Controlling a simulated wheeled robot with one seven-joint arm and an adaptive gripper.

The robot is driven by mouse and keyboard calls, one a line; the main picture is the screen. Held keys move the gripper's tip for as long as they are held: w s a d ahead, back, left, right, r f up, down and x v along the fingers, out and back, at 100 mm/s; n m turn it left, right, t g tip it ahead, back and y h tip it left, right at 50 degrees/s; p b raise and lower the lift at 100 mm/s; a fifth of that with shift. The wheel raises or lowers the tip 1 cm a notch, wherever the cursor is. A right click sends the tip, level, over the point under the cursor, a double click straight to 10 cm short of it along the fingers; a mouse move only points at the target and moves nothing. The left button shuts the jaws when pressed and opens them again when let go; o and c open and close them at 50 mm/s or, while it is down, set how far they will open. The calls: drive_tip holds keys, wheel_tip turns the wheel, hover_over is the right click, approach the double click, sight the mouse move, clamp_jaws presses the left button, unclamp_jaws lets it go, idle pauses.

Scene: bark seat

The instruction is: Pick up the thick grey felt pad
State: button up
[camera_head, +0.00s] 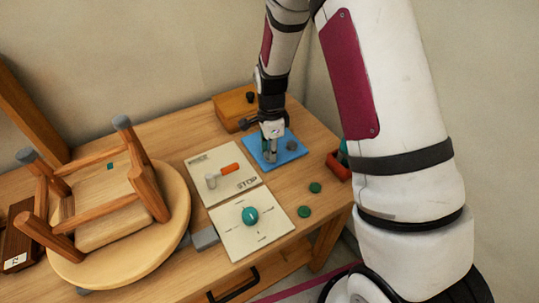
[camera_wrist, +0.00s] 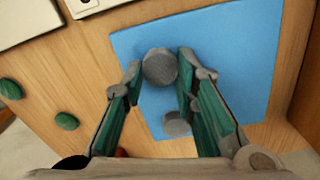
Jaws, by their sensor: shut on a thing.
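A thick grey felt pad (camera_wrist: 160,67) sits between the fingertips of my gripper (camera_wrist: 158,72) in the wrist view. My gripper is shut on it, with one finger at each side. In the head view my gripper (camera_head: 270,157) points down at the blue mat (camera_head: 255,140), which also shows in the wrist view (camera_wrist: 235,60). I cannot tell whether the held pad touches the mat. A second grey round pad (camera_wrist: 177,123) lies on the mat beside the fingers and shows in the head view (camera_head: 292,145).
Two green discs (camera_head: 315,187) lie on the wooden table. Left of the mat are a panel with an orange lever (camera_head: 230,168) and a panel with a teal knob (camera_head: 250,216). An upturned stool (camera_head: 105,200) fills the left. A red bin (camera_head: 338,167) stands right, a wooden box (camera_head: 232,105) behind.

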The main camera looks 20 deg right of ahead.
drive_tip(key=shift+r, duration=0.1)
drive_tip(key=shift+r, duration=0.45)
drive_tip(key=r, duration=0.2)
drive_tip(key=shift+s+a+r, duration=0.15)
drive_tip(key=shift+s+r, duration=0.15)
drive_tip(key=shift+s, duration=0.1)
drive_tip(key=s+a, duration=0.1)
drive_tip(key=s, duration=0.3)
drive_tip(key=s+a+r, duration=0.1)
drive_tip(key=s+a, duration=0.1)
drive_tip(key=s, duration=0.3)
drive_tip(key=s+a, duration=0.1)
drive_tip(key=s, duration=0.4)
drive_tip(key=shift+s+a+r, duration=0.15)
drive_tip(key=shift+s+a, duration=0.05)
drive_tip(key=shift+a, duration=0.2)
drive_tip(key=shift+r, duration=0.1)
